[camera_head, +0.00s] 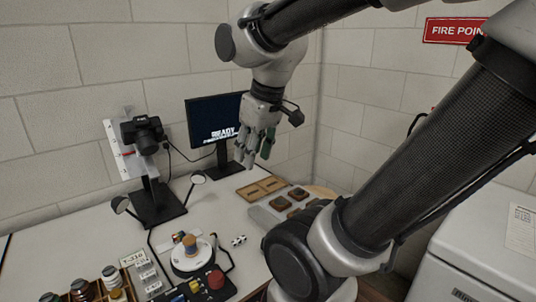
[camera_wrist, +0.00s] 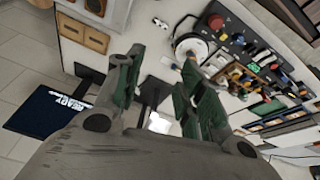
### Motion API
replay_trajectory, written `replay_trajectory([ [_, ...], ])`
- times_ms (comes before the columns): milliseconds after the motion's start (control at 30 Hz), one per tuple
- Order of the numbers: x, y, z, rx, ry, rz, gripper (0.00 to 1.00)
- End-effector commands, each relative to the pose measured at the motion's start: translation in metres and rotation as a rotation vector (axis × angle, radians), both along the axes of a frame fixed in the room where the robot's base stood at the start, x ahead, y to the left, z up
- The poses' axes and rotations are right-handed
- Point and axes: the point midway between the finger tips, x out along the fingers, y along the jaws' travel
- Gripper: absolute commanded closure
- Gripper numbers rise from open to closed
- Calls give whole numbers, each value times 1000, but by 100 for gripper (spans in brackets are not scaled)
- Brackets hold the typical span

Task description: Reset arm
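My gripper (camera_head: 260,143) hangs in the air above the back of the white workbench, in front of the monitor (camera_head: 216,117), with its green-padded fingers pointing down. In the wrist view my gripper (camera_wrist: 160,88) shows its two fingers spread apart with nothing between them. The bench surface and a dark stand lie beyond the gap. My arm crosses the upper and right parts of the head view and hides part of the bench's right side.
A camera on a copy stand (camera_head: 145,135) with two lamps stands at the left. A white turntable (camera_head: 192,262), a red button (camera_head: 215,280) and jars (camera_head: 110,275) are at the front. A wooden tray (camera_head: 246,192) lies at the back right. A grey cabinet (camera_head: 455,262) stands at the right.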

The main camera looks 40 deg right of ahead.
Motion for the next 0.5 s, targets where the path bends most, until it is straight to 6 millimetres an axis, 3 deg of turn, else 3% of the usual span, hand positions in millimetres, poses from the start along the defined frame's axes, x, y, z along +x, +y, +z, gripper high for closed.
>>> replay_trajectory([
  [100,-28,-7,2,38,-37,-133,61],
  [200,-38,-10,2,56,-50,-191,61],
  [500,-41,-10,2,60,-51,-206,61],
])
